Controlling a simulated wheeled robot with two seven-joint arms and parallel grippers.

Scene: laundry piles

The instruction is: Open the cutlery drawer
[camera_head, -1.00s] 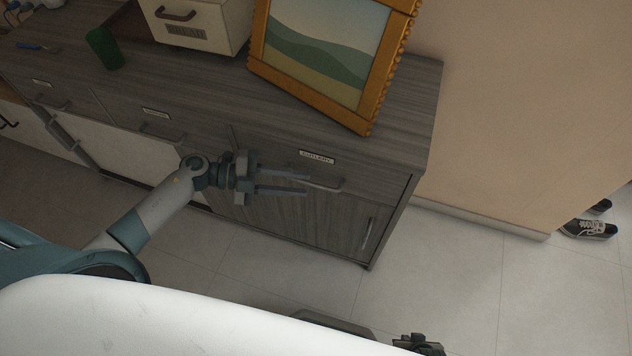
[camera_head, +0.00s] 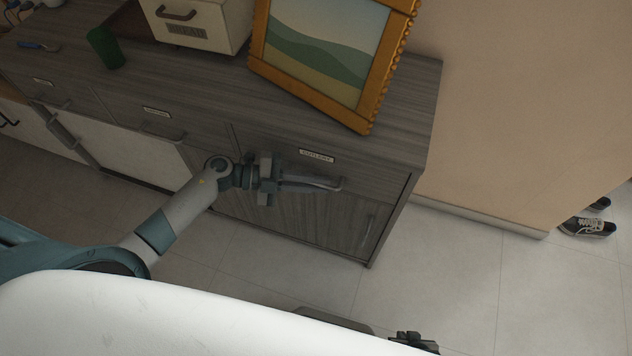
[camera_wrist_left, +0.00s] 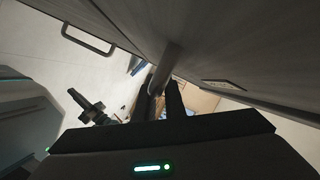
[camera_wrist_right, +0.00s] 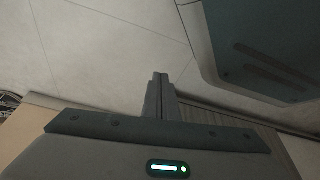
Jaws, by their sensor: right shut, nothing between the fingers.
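The cutlery drawer (camera_head: 375,180) is the right-hand top drawer of the grey wooden cabinet, with a label reading CUTLERY (camera_head: 316,156). Its front looks flush with the cabinet. My left gripper (camera_head: 312,184) is at its bar handle (camera_head: 340,185), with the fingers close together around the bar. In the left wrist view the handle (camera_wrist_left: 168,62) runs down between the two fingertips (camera_wrist_left: 162,88). My right gripper (camera_head: 416,343) is low at the bottom of the head view, away from the cabinet. In the right wrist view its fingers (camera_wrist_right: 159,90) are shut and empty.
A lower door with a vertical handle (camera_head: 368,232) is below the drawer. The tiled floor (camera_head: 450,270) in front is clear. Shoes (camera_head: 588,227) lie far right.

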